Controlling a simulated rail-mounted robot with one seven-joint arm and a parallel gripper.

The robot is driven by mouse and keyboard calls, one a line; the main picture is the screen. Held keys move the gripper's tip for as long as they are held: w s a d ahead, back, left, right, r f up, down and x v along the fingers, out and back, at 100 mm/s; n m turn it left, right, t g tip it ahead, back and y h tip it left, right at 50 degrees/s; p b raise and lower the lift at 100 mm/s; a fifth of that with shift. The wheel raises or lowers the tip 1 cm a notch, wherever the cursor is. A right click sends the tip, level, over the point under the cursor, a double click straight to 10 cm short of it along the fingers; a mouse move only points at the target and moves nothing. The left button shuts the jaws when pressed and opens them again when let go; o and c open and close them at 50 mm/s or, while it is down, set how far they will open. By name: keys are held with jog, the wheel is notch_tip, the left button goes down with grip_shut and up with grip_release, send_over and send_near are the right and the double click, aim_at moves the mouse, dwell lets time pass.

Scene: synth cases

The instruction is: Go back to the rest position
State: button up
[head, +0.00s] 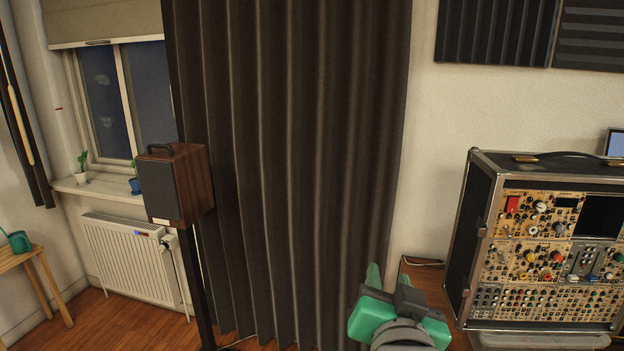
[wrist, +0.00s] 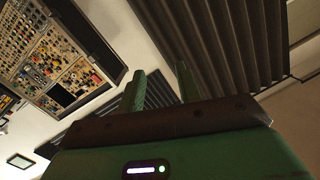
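My gripper (head: 374,276) shows at the lower middle of the head view, green with dark grey parts, in front of the dark curtain's lower right edge. Its fingers point up. In the wrist view my gripper (wrist: 161,75) has its two green fingers standing apart, with nothing between them. Behind the fingers there I see wall and dark ribbed panel, with no object close to the fingertips.
A synth case (head: 475,240) stands at the right, close to my gripper. A dark curtain (head: 290,170) hangs in the middle. A wooden speaker (head: 190,190) on a stand, a radiator (head: 125,255) and a small wooden table (head: 38,275) are at the left.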

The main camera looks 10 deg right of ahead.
jog(key=s+a+r+n+t+y, duration=0.4)
jog(key=s+a+r+n+t, duration=0.3)
jog(key=s+a+r, duration=1)
notch_tip(320, 180, up, 31)
jog(key=d+t+p, duration=0.1)
jog(key=p, duration=3)
jog(key=shift+s+m+p, duration=0.3)
jog(key=shift+s+p, duration=0.1)
jog(key=shift+s, duration=0.05)
notch_tip(320, 180, down, 44)
jog(key=b, duration=4.3)
jog(key=shift+d+r+h, duration=0.2)
jog(key=shift+d+h, duration=0.1)
jog(key=shift+d, duration=0.05)
